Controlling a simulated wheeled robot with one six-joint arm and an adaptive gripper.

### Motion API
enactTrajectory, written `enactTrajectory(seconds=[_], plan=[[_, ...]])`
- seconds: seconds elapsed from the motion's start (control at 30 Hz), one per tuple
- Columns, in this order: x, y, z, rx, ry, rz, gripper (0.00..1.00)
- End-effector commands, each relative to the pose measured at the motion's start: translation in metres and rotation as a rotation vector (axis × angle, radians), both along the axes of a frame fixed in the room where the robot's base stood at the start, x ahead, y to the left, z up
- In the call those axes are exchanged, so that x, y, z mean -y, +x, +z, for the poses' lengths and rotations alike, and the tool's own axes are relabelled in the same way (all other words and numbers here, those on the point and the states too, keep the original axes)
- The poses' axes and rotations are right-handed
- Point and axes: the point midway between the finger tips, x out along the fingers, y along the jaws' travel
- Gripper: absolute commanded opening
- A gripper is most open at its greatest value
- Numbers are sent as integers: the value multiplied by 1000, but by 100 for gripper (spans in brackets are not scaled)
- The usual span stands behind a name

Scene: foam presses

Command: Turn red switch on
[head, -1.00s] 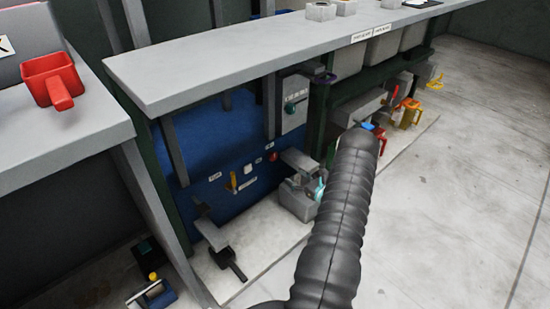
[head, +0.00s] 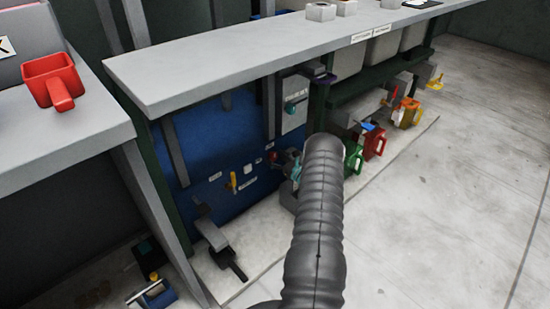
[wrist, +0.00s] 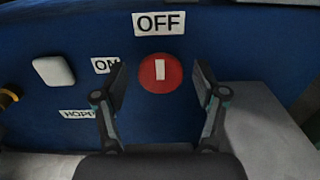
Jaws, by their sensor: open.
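The red switch (wrist: 161,73) is a round red knob on a blue panel (wrist: 45,40), with an upright white bar on its face. A white OFF label (wrist: 159,23) is above it, and an ON label (wrist: 103,65) is to its left, partly covered by a finger. My gripper (wrist: 160,84) is open and empty, with one finger on each side of the switch in the picture. I cannot tell whether the fingers touch it. In the head view my gripper (head: 285,158) is at the blue panel under the bench, and my arm hides part of it.
A white square button (wrist: 54,70) and a HOPPER label, partly hidden, are left of the switch. A grey block (wrist: 265,125) stands to the right. The grey bench top (head: 230,65) overhangs the panel. A green jug (head: 353,158) and a red jug (head: 375,143) stand to the right.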

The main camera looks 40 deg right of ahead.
Motion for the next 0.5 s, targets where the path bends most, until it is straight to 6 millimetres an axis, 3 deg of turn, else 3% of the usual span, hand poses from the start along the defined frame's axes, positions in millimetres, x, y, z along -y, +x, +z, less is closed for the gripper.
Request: enactTrajectory(seconds=[0.4,0.43,0.5], plan=[[-1,9,0,0,0,0,71],[-1,9,0,0,0,0,69],[-1,9,0,0,0,0,51]])
